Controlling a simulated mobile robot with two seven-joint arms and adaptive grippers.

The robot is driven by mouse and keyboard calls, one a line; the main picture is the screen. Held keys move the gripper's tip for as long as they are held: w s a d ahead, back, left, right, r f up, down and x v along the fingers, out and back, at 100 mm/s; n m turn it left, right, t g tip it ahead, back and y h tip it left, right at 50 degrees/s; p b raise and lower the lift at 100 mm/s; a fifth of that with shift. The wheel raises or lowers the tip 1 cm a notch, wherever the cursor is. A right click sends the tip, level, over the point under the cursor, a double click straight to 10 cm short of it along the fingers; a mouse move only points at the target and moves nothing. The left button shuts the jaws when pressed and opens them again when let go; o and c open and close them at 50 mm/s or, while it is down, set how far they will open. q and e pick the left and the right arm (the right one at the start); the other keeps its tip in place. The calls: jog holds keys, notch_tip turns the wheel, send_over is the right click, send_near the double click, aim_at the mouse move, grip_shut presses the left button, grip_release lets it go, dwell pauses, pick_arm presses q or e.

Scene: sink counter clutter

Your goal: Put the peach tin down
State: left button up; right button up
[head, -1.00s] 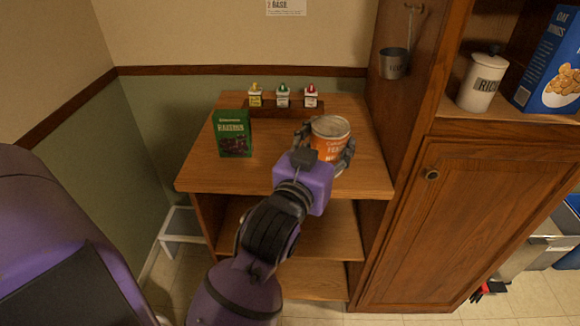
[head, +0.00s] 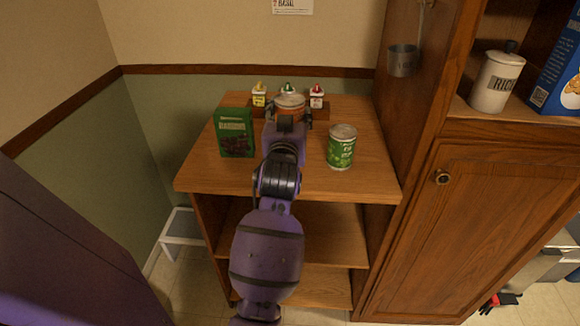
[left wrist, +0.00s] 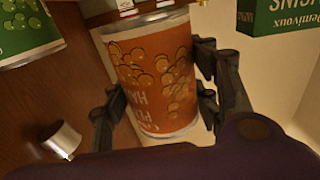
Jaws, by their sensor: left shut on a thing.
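The peach tin (head: 290,101) has an orange label and a pale lid. It is in front of the small spice containers at the back of the wooden counter top (head: 300,181). My left gripper (head: 288,119) is shut on it, with my wrist hiding its lower part in the head view. In the left wrist view the peach tin (left wrist: 160,75) appears upside down, with the dark fingers (left wrist: 160,95) on either side. I cannot tell whether its base touches the counter. My right gripper is not in view.
A green raisins box (head: 235,133) stands to the left of the peach tin. A green tin (head: 341,147) stands to its right. The spice containers (head: 288,93) sit on a small wooden stand behind. A metal cup (head: 403,61) hangs on the cabinet side. The front right counter is clear.

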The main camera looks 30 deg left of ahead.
pick_arm(q)
notch_tip(320, 180, down, 5)
jog(key=shift+r+b, duration=0.2)
jog(key=shift+b, duration=0.1)
jog(key=shift+f, duration=0.35)
notch_tip(320, 180, down, 3)
jog(key=shift+f, duration=0.5)
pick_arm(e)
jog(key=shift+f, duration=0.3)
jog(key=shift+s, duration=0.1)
